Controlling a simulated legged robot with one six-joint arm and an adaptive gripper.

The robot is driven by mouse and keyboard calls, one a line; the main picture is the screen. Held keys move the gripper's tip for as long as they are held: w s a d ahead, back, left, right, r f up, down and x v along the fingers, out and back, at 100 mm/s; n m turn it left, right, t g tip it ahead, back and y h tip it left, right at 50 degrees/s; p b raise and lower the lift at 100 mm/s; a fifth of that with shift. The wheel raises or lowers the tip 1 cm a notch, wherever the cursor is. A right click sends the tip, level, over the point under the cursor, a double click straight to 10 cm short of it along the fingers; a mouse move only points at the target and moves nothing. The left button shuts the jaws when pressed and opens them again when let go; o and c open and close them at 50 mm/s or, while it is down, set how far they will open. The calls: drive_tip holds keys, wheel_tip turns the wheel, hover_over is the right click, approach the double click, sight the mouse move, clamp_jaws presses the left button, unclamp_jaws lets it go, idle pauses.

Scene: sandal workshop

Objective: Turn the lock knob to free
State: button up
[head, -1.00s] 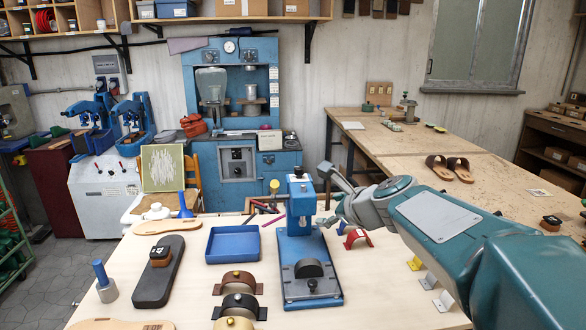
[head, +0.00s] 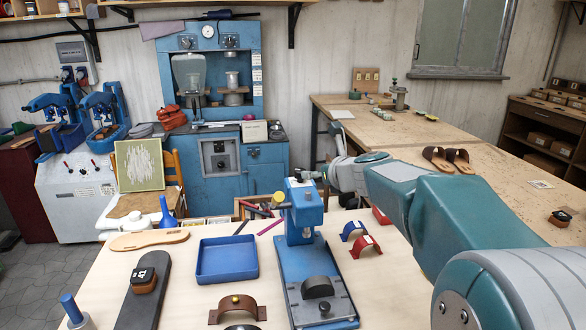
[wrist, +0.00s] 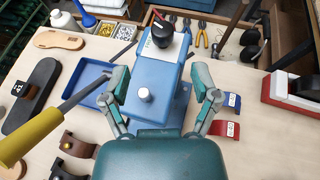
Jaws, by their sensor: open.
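A blue hand press (head: 303,211) stands on the light workbench, on a blue base plate with a dark curved block on it. A yellow-handled lever (wrist: 32,135) reaches out to the left. My gripper (wrist: 166,80) is open, its fingers apart on either side of the press head. In the head view my gripper (head: 318,174) is beside the top of the press.
A blue tray (head: 227,279) lies left of the press. Red and blue arched pieces (head: 364,247) stand close on the right. Pliers (wrist: 201,36) and other tools lie behind the press.

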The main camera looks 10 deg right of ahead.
sight(301, 170)
drive_tip(key=x, duration=1)
drive_tip(key=shift+w+f, duration=0.1)
drive_tip(key=shift+d, duration=0.2)
drive_tip(key=shift+c, duration=0.3)
